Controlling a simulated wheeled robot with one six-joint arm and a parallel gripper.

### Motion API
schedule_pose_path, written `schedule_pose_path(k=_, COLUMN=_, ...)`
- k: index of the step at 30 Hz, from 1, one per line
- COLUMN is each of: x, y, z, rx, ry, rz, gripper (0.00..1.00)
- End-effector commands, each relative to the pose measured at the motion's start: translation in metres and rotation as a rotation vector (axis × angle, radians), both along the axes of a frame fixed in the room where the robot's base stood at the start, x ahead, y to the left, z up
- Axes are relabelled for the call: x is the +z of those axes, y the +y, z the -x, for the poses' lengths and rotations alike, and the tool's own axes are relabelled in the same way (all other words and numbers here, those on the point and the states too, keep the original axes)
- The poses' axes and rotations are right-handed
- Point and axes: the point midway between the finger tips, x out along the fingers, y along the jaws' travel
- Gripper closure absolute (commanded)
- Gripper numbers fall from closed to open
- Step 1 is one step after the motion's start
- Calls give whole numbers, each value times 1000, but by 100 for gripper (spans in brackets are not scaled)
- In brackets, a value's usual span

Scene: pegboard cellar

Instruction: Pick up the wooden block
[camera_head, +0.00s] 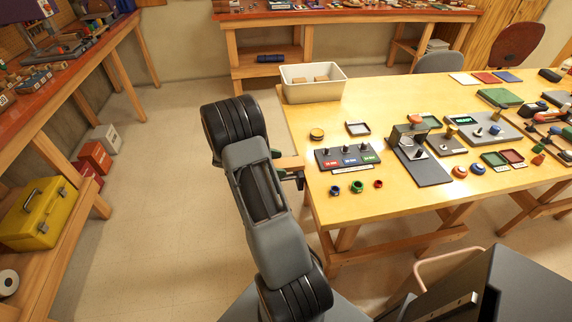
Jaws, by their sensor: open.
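Two small brown wooden-looking blocks lie inside the white bin (336,91). One block (299,80) is on the left and the other block (321,78) is on the right, both partly hidden by the bin's front wall. My gripper (298,173) is at the left edge of the yellow table, well in front of the bin and apart from it. It is open, and my arm hides much of it. An orange-brown piece (289,162) shows beside it; I cannot tell whether this is a block or part of the gripper.
The yellow table (371,105) holds a switch panel (347,158), a grey stand (420,165), coloured rings (357,187) and several trays and tools. A workbench with a yellow toolbox (38,212) runs along the left. The floor (165,190) between is clear.

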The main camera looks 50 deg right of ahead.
Motion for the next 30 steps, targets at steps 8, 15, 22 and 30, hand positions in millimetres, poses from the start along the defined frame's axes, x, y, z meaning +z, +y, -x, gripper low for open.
schedule_pose_path(k=8, x=-4, y=-7, z=6, rx=1, ry=-1, rz=1, gripper=17)
schedule_pose_path(k=15, x=-4, y=-7, z=6, rx=1, ry=-1, rz=1, gripper=29)
schedule_pose_path(k=22, x=-4, y=-7, z=6, rx=0, ry=-1, rz=1, gripper=51)
schedule_pose_path(k=30, x=-4, y=-7, z=6, rx=1, ry=-1, rz=1, gripper=71)
